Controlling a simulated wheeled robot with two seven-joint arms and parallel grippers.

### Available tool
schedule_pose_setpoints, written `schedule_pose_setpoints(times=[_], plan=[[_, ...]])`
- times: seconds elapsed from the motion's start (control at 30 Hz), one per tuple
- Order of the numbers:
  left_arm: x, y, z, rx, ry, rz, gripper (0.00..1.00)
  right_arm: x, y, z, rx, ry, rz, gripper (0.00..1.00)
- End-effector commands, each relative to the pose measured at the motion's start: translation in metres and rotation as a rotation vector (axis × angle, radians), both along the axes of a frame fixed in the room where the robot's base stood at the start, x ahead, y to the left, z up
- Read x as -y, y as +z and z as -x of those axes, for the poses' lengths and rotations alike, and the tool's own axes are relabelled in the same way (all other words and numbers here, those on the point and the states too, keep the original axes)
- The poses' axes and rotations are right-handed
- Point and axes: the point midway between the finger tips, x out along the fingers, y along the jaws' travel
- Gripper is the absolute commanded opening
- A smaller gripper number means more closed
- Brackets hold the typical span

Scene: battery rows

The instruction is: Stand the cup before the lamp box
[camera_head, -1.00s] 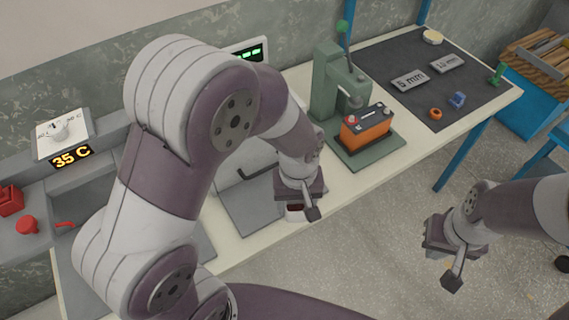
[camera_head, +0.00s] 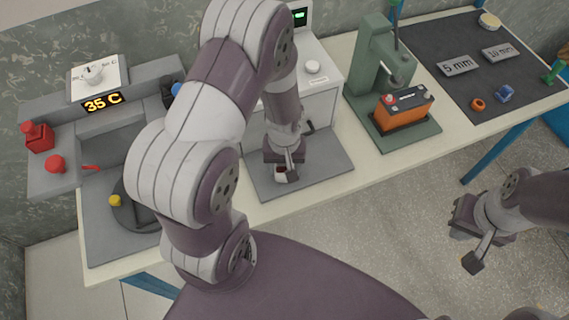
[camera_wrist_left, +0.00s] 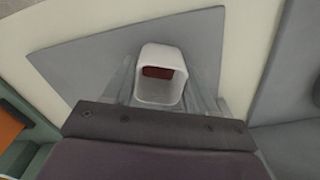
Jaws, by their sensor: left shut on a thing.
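My left gripper (camera_head: 284,162) is shut on a small white cup (camera_head: 281,175), over the grey plate (camera_head: 325,177). In the left wrist view the cup (camera_wrist_left: 147,94) stands out between the fingers, its opening towards the camera and a dark red patch inside. I cannot tell whether its base touches the plate. A pale box (camera_head: 321,103) with a knob, label and green display stands right behind the plate, partly hidden by my left arm; it appears to be the lamp box. My right gripper (camera_head: 476,258) hangs off the table at the right; its jaw opening is unclear.
An orange battery (camera_head: 403,113) sits on a green press stand (camera_head: 376,62) to the right. A dark mat (camera_head: 447,87) holds size blocks and small parts. At left are a 35 C unit (camera_head: 103,102), red items (camera_head: 40,137) and a dark round thing (camera_head: 128,211).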

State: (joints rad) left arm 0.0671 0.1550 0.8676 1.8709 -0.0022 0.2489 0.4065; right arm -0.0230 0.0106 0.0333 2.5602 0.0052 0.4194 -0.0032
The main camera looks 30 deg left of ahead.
Motion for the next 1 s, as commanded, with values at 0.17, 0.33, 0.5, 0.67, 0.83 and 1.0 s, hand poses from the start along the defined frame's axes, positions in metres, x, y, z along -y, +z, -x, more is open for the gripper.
schedule_pose_setpoints(times=[0.17, 0.33, 0.5, 0.67, 0.83, 1.0], plan=[[0.0, 0.0, 0.0, 0.001, 0.0, 0.0, 0.23, 0.0, 0.0, 0.0, 0.0, 0.0, 0.0, 0.0], [0.0, -0.004, 0.0, 0.0, 0.0, 0.0, 0.6, 0.0, -0.003, 0.0, 0.0, 0.0, 0.0, 0.0], [0.0, -0.003, 0.0, 0.0, 0.0, 0.0, 0.82, 0.0, -0.002, 0.0, 0.0, 0.0, 0.0, 0.0], [0.0, -0.002, 0.0, 0.0, 0.0, 0.0, 0.82, 0.0, -0.002, 0.0, 0.0, 0.0, 0.0, 0.0], [0.0, 0.018, -0.002, 0.005, 0.0, 0.0, 0.82, 0.0, 0.001, 0.0, 0.0, 0.0, 0.0, 0.0], [0.0, 0.065, -0.002, 0.008, 0.0, -0.001, 0.82, 0.0, 0.003, 0.0, 0.0, 0.0, 0.0, 0.0]])
